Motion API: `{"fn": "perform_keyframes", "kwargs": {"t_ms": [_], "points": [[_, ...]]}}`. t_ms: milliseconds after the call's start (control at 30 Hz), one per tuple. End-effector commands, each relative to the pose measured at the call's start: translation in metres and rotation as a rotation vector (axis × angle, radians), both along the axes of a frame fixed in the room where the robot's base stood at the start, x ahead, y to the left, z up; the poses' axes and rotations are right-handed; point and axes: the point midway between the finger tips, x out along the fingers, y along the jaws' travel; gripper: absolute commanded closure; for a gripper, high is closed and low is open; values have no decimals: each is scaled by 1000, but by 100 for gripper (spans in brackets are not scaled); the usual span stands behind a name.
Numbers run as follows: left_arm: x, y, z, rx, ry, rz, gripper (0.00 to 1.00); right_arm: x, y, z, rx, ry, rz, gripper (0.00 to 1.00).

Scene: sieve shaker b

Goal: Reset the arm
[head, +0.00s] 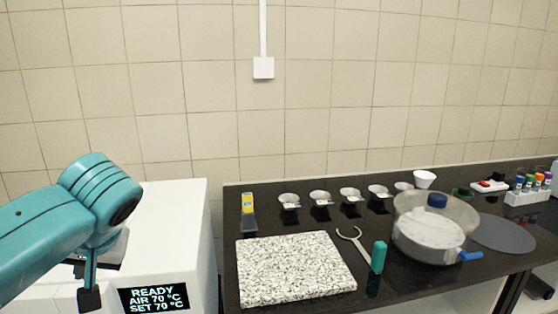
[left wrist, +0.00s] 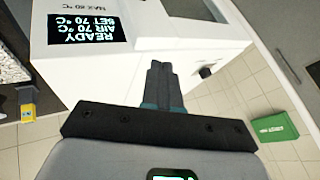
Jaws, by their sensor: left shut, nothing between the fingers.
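My left arm comes in from the left in the head view. Its gripper (head: 89,297) hangs down in front of the white oven-like box (head: 180,225), left of its display. In the left wrist view my left gripper (left wrist: 159,68) is shut and empty, its dark fingers together against the white box (left wrist: 105,70). The display (head: 152,299) reads READY, AIR 70 °C, SET 70 °C, and shows upside down in the left wrist view (left wrist: 80,28). My right gripper is in neither view.
A green box (left wrist: 274,127) lies on the tiled floor.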

Motion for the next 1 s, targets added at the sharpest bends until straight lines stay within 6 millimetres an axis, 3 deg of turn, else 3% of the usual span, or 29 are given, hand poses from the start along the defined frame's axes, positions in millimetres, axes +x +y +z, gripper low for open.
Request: {"fn": "perform_keyframes", "kwargs": {"t_ms": [133, 367, 567, 733, 833, 1000], "points": [[1, 1, 0, 0, 1, -1, 100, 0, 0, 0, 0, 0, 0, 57], [28, -21, -55, -49, 74, -132, 100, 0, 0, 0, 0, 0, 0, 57], [44, -48, -118, -125, 146, -258, 100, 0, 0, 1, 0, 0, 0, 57], [49, -82, -193, -240, 220, -378, 100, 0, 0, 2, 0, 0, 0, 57], [40, -111, -258, -358, 276, -454, 100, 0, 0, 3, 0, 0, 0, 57], [-12, -168, -381, -641, 332, -508, 100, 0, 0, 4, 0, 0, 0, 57]]}}
